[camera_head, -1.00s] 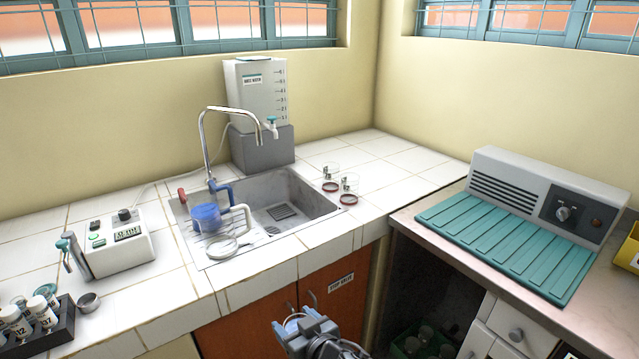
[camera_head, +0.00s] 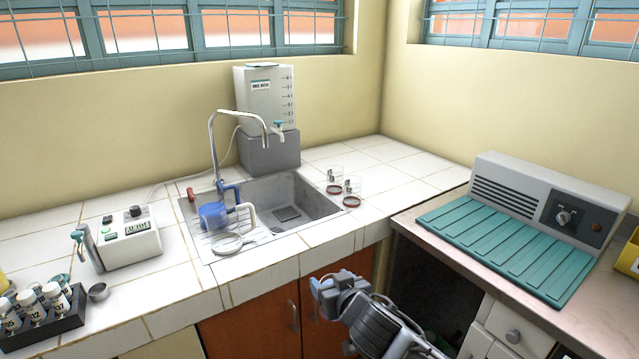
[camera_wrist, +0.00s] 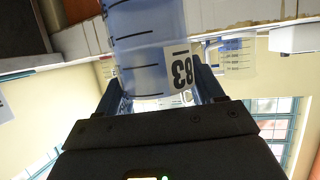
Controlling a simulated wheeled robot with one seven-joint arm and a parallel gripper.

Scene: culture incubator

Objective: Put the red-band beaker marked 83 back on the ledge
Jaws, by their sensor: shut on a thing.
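My gripper (camera_head: 322,287) is in front of the orange cabinet doors, below the front edge of the tiled counter. In the wrist view it is shut on a clear beaker (camera_wrist: 145,52) with dark graduation lines and a white label reading 83, upside down in that picture. The beaker sits between the two blue fingers; its far end is cut off by the frame, and I cannot see a red band on it. Two small clear beakers with red bands (camera_head: 334,189) (camera_head: 352,201) stand on the white tiled ledge (camera_head: 400,172) right of the sink.
A water tank (camera_head: 265,97) stands behind. A grey machine with a teal ribbed top (camera_head: 510,245) is at right. Tiles behind and right of the two beakers are clear.

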